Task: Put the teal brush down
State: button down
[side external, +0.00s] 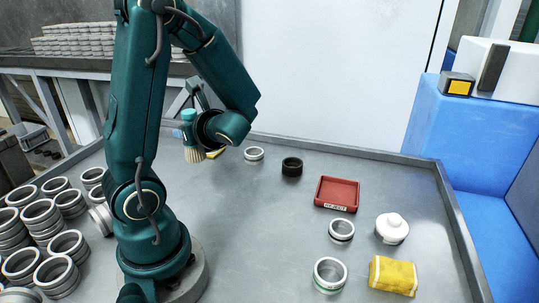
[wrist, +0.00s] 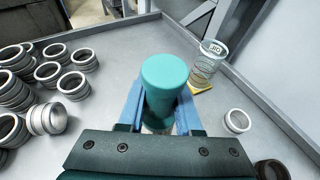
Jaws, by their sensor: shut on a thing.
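The teal brush (side external: 193,155) has a teal handle and pale bristles that point down. In the side view it hangs upright, with its bristles near the far part of the table. Whether the bristles touch the surface cannot be told. My gripper (side external: 189,128) is shut on the handle, partly hidden behind my arm. In the wrist view the brush's round teal top (wrist: 165,78) fills the space between the blue fingers of my gripper (wrist: 162,100). The bristles are mostly hidden there.
Rings crowd the table's left (side external: 40,225). A grey ring (side external: 254,154), black ring (side external: 292,167), red tray (side external: 337,194), white lidded pot (side external: 391,228) and yellow cloth (side external: 393,276) lie right. The middle is clear.

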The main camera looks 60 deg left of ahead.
jog(key=shift+w+d+f, duration=0.65)
jog(key=shift+w+f, duration=1.15)
jog(key=shift+w+d+f, duration=0.6)
jog(key=shift+w+f, duration=1.15)
jog(key=shift+f, duration=0.05)
jog(key=shift+w+d+f, duration=0.65)
jog(key=shift+w+f, duration=1.15)
jog(key=shift+f, duration=0.2)
jog(key=c, duration=0.6)
grip_release()
jog(key=shift+r, duration=0.1)
